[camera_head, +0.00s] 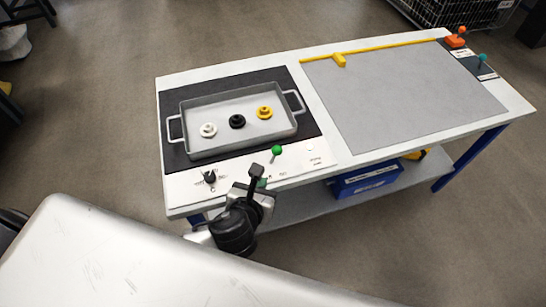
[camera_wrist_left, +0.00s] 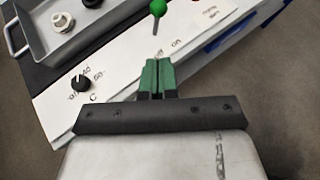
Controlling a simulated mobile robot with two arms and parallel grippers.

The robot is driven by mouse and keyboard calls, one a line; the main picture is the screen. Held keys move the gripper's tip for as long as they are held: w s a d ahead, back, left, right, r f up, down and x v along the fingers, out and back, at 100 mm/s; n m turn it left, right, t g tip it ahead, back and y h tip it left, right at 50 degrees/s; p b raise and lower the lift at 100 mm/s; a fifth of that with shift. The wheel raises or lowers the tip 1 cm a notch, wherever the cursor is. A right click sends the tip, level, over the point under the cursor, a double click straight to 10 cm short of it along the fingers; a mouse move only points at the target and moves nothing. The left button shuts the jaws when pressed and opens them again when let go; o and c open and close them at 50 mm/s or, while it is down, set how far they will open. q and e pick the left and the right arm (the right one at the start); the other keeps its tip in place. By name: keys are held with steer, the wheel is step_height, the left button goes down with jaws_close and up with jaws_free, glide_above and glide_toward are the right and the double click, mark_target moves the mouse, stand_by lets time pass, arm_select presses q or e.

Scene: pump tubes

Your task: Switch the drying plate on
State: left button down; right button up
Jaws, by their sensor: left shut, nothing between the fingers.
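The drying plate (camera_head: 172,125) is a black panel on the left of the table, with a white control strip (camera_head: 183,187) along its front. On the strip stands a lever switch with a green ball (camera_head: 277,150), which also shows at the top of the left wrist view (camera_wrist_left: 157,8). "Off" and "on" labels are near its base; I cannot tell which side it leans to. My left gripper (camera_head: 261,181) is over the strip's front edge. Its green fingers (camera_wrist_left: 158,63) are shut and empty, pointing at the lever's base, apparently just short of it. My right gripper is out of view.
A grey two-handled tray (camera_head: 188,151) on the plate holds a white (camera_head: 208,130), a black (camera_head: 237,121) and a yellow part (camera_head: 264,112). A black dial (camera_head: 210,177) is left of the lever. A grey mat (camera_head: 400,95) covers the table's right side.

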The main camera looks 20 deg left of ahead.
mark_target(279, 152)
arm_select(q)
steer(key=x, duration=1.1)
steer(key=shift+w+r, duration=0.3)
steer(key=shift+w+f, duration=0.15)
steer(key=shift+w, duration=0.35)
steer(key=shift+w+d+r+p, duration=0.25)
steer(key=shift+w+p, duration=0.3)
steer(key=shift+p, duration=0.65)
steer(key=shift+f+p, duration=0.2)
steer(key=shift+p, duration=0.1)
steer(key=shift+d+r, duration=0.1)
